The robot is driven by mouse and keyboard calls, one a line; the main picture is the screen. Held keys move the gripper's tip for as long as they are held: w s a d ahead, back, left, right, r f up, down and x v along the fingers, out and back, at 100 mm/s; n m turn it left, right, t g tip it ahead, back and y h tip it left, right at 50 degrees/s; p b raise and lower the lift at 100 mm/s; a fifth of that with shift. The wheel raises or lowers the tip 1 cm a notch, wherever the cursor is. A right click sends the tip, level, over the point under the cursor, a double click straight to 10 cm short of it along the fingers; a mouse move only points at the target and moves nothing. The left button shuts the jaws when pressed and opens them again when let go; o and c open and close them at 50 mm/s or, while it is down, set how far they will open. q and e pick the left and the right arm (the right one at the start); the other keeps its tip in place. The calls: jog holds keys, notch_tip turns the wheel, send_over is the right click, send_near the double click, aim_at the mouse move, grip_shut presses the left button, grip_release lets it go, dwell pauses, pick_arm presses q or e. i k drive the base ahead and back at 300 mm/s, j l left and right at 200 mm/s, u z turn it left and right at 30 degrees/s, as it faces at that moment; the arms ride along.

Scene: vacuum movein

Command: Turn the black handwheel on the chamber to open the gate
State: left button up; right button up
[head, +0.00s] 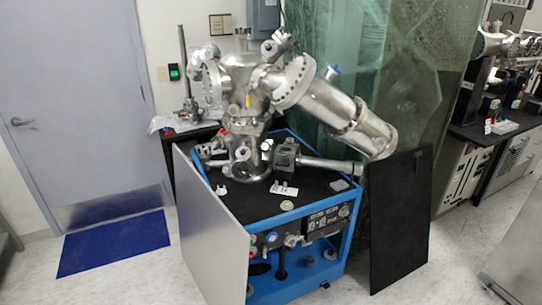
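The shiny steel vacuum chamber (240,85) stands upright on a blue-framed cart (238,208) with a black top. A wide steel cylinder (345,112) slants from it down to the right. I cannot clearly make out the black handwheel. A dark, blocky part (286,153) sits low on the chamber's right side, and I cannot tell whether the wheel is on it. Neither of my grippers is in view.
A grey panel (208,225) stands at the cart's left and a black panel (402,220) at its right. A blue mat (115,243) lies before the grey door (75,110). A green translucent curtain (420,75) hangs behind. Floor is clear at front left.

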aim_at(265, 147)
jog(key=i+j, duration=0.2)
jog(key=j, duration=0.15)
jog(key=i+j, duration=0.25)
jog(key=i+j+z, duration=0.1)
jog(key=j, duration=0.35)
jog(key=i+j, duration=0.3)
jog(key=i+j+z, duration=0.1)
jog(key=j, duration=0.35)
jog(key=i+j, duration=0.5)
jog(key=j, duration=0.25)
jog(key=i+j+z, duration=0.1)
jog(key=j, duration=0.3)
jog(key=i, duration=0.1)
